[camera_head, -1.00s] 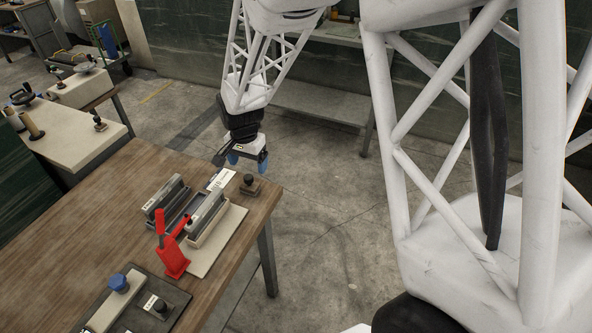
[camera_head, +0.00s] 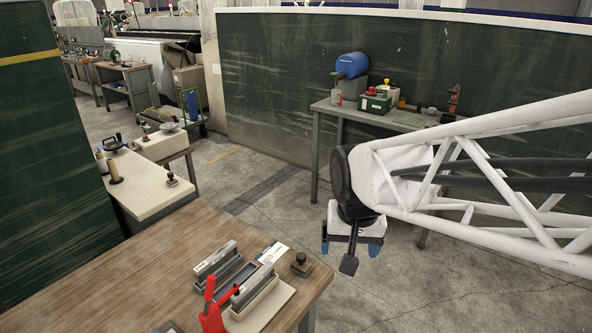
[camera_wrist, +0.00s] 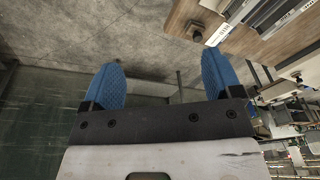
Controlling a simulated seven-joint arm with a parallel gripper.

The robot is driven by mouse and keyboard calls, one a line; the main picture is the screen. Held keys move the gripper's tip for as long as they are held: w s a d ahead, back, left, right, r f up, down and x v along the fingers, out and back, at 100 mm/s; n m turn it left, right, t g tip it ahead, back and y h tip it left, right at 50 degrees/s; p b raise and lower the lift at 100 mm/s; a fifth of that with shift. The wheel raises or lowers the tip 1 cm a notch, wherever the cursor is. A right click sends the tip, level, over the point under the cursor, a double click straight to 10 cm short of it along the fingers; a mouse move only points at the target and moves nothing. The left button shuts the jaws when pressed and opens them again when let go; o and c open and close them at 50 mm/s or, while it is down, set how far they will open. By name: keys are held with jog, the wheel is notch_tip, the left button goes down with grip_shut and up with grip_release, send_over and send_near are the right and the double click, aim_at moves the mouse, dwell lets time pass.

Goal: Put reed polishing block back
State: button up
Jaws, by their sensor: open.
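A small brown block with a dark round knob (camera_head: 301,264) stands upright near the right corner of the wooden workbench (camera_head: 130,265). It looks like the polishing block, though I cannot be certain. It also shows at the bench edge in the wrist view (camera_wrist: 197,33). My gripper (camera_head: 350,248) hangs to the right of the bench, over the floor, apart from the block. Its blue fingers are spread with nothing between them, as the wrist view (camera_wrist: 165,75) shows. A white label card (camera_head: 272,253) lies just left of the block.
Grey slotted holders (camera_head: 215,262) and a red upright tool (camera_head: 211,310) stand on the bench beside the block. A back table (camera_head: 410,119) holds a blue drum (camera_head: 352,65) and a green box (camera_head: 375,104). Open floor (camera_head: 440,285) lies right of the bench.

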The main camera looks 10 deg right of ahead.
jog(key=s+d+r+n, duration=0.1)
jog(key=s+r+n, duration=0.1)
jog(key=s, duration=0.7)
jog(key=shift+s+r+t, duration=0.2)
jog(key=shift+t, duration=0.1)
dwell(0.8)
